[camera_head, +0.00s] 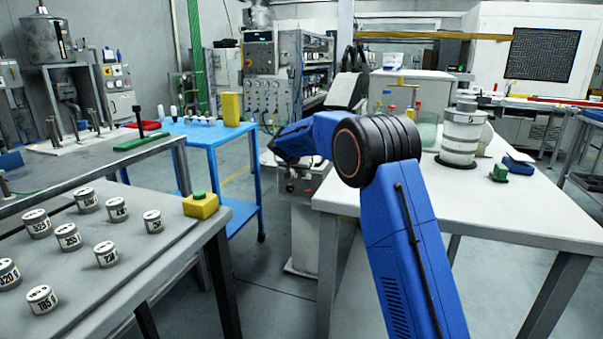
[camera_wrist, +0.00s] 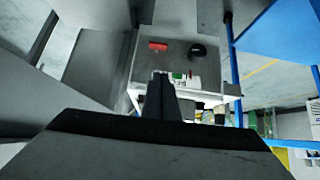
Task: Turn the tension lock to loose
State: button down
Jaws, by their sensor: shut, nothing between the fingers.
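My gripper (camera_wrist: 164,80) is shut and empty in the wrist view, its dark fingers pointing at a grey machine panel (camera_wrist: 177,28). On the panel are a red piece (camera_wrist: 158,46) and a dark round knob (camera_wrist: 198,50). A small green-and-red marked part (camera_wrist: 178,76) is just beyond the fingertips, partly hidden by them. I cannot tell which of these is the tension lock, or its setting. I see no clear contact.
A blue table (camera_head: 205,135) stands left of the machine, and its blue frame (camera_wrist: 234,70) is close in the wrist view. A white table (camera_head: 350,200) is at the right. A grey table (camera_head: 75,275) with several labelled cans is at the left. The floor between is clear.

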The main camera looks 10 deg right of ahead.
aim_at(307, 190)
jog(key=w+f, duration=0.1)
jog(key=f, duration=0.1)
jog(key=w+d+f, duration=0.1)
jog(key=f, duration=0.1)
jog(key=w+f, duration=0.1)
jog(key=f, duration=0.1)
jog(key=shift+w+d+f, duration=0.15)
jog(key=shift+d+f, duration=0.2)
jog(key=shift+f, duration=0.6)
